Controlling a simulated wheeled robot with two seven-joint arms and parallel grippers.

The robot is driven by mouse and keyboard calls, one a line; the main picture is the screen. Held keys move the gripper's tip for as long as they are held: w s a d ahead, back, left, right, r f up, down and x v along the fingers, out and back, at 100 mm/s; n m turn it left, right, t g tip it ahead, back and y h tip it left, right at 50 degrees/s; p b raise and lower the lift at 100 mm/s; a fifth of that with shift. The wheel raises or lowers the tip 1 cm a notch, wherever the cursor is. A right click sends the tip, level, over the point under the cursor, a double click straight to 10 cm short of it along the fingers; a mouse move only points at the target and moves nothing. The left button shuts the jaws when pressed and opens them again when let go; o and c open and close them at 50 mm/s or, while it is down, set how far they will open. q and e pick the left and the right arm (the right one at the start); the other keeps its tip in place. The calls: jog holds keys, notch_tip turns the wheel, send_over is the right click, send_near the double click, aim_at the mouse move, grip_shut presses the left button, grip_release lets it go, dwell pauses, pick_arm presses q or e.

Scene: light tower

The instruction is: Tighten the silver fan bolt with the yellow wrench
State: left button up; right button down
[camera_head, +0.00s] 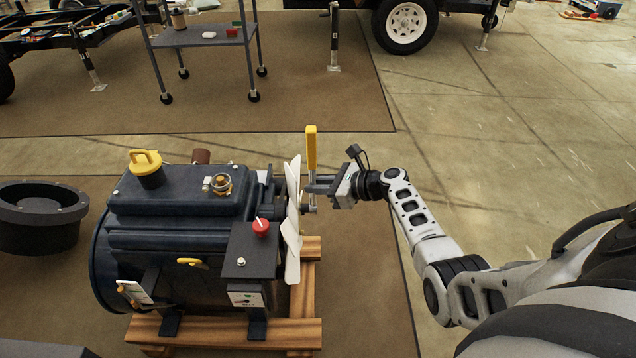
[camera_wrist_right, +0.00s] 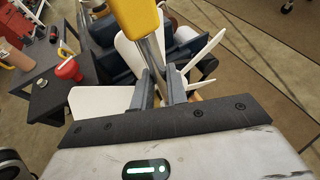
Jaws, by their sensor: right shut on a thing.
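The yellow wrench (camera_head: 311,147) stands upright at the fan side of the dark engine (camera_head: 175,220), its yellow handle up. My right gripper (camera_head: 317,187) is shut on the wrench's silver shaft, below the handle. In the right wrist view, my right gripper's fingers (camera_wrist_right: 160,88) close on the shaft, and the yellow handle (camera_wrist_right: 136,17) rises beyond them. The white fan (camera_head: 291,235) sits directly left of the gripper. The wrench's lower end is close to the fan's middle; I cannot tell whether it touches the bolt. The silver fan bolt is hidden. My left gripper is not in view.
The engine rests on a wooden pallet (camera_head: 225,330) and has a red knob (camera_head: 261,226) near the fan. A black round tub (camera_head: 40,215) stands at left. A wheeled cart (camera_head: 200,36) stands behind. Floor right of the fan is free, apart from my arm.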

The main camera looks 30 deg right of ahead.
jog(key=s+d, duration=0.2)
jog(key=d, duration=0.2)
jog(key=shift+s+d+r, duration=0.1)
jog(key=shift+s+d, duration=0.25)
jog(key=shift+s, duration=0.05)
dwell(0.4)
jog(key=shift+r, duration=0.1)
